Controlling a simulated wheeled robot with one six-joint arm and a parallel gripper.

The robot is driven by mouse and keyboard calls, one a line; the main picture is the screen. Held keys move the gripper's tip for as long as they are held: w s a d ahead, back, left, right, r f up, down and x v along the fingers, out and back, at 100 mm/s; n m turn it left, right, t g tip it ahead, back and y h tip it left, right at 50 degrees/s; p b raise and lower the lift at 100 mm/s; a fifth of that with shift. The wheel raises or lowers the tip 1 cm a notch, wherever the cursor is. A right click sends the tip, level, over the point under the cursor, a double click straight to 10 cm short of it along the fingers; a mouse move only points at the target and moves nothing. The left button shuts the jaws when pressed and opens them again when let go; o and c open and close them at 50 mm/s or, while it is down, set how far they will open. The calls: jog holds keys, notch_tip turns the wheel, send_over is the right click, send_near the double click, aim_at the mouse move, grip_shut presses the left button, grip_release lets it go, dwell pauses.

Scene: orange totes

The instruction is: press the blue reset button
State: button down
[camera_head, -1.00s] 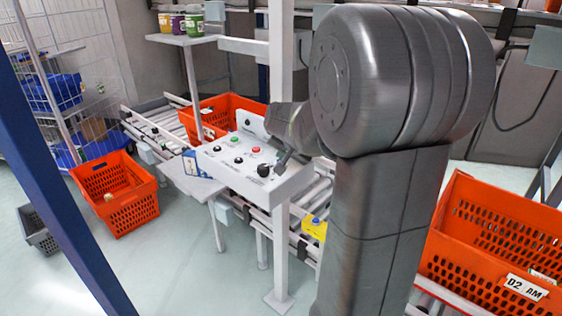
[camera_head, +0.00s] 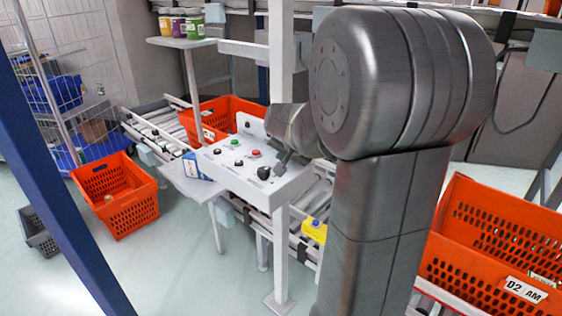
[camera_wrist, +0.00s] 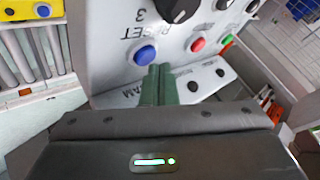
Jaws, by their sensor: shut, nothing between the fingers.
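A blue button (camera_wrist: 145,54) sits on a pale control panel (camera_wrist: 112,60) in the wrist view, beside upside-down lettering that reads RESET 3. My gripper (camera_wrist: 158,72) is shut and empty. In the wrist view its fingertips are just below and right of the nearer blue button; I cannot tell whether they touch it. In the head view the panel (camera_head: 222,176) stands left of my arm, and my gripper (camera_head: 283,162) is at its right end, partly hidden.
A red button (camera_wrist: 197,44), a green button (camera_wrist: 226,40) and a black knob (camera_wrist: 178,8) are close by on the panel. Orange totes stand behind the panel (camera_head: 228,106), left (camera_head: 117,192) and right (camera_head: 490,240).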

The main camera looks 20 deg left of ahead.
jog(key=shift+r, duration=0.3)
notch_tip(320, 180, up, 5)
jog(key=p, duration=0.4)
jog(key=shift+r, duration=0.1)
jog(key=shift+d, duration=0.1)
dwell(0.8)
